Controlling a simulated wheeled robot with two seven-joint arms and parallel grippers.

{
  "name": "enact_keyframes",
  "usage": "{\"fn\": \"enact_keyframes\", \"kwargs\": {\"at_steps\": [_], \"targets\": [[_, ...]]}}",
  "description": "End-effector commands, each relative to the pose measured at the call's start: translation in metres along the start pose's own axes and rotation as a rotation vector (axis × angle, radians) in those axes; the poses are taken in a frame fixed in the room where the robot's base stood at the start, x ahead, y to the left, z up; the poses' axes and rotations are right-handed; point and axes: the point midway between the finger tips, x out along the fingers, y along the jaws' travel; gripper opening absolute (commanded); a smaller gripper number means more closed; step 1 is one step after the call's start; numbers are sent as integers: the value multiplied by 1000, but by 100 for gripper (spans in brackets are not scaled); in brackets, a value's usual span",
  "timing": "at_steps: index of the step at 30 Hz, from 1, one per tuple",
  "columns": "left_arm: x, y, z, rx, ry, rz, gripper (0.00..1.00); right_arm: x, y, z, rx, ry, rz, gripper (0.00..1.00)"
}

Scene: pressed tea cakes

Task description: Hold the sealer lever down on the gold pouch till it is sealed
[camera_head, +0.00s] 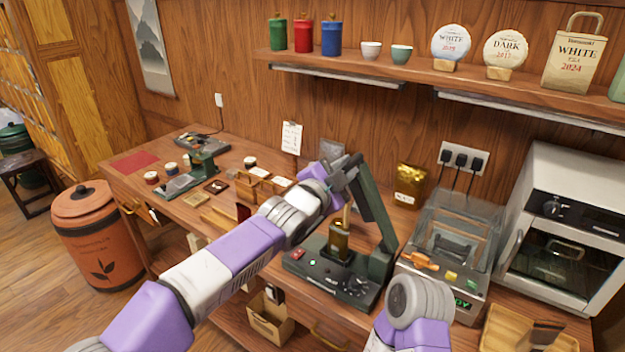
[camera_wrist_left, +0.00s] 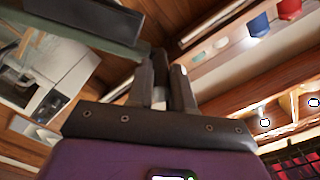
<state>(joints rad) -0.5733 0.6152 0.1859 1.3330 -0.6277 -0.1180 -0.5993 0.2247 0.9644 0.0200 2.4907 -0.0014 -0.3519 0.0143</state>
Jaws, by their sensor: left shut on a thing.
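The sealer (camera_head: 335,281) is a dark green machine on the bench with a small green light on its front. Its lever (camera_head: 376,213) stands raised, slanting up and left from the hinge at the right rear. A gold pouch (camera_head: 340,243) stands upright at the sealer, below the lever. My left gripper (camera_head: 347,172) is shut on the upper end of the lever, high above the pouch. In the left wrist view its fingers (camera_wrist_left: 163,85) are close together beside the dark green lever (camera_wrist_left: 90,25). My right gripper is out of view; only part of that arm shows.
Another gold pouch (camera_head: 408,185) stands behind the sealer. A clear-lidded machine (camera_head: 447,262) and a white oven (camera_head: 570,235) stand to the right. A green press (camera_head: 192,175) and small goods lie left along the bench. A shelf (camera_head: 440,78) runs above.

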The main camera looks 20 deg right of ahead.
Motion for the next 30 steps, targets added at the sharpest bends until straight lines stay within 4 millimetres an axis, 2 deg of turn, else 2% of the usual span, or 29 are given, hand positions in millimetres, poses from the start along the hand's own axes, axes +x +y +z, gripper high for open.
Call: {"fn": "enact_keyframes", "kwargs": {"at_steps": [3, 9, 25, 26, 30], "targets": [[4, 4, -16, 57, 11, 2, 0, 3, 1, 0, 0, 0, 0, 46], [8, 8, -27, 115, 12, 4, 0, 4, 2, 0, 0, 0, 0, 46], [9, 8, -30, 137, 12, 3, 0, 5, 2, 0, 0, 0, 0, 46], [9, 8, -30, 137, 12, 4, 24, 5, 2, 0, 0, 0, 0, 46], [9, 8, -30, 136, 11, 4, 46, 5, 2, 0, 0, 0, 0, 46]]}}
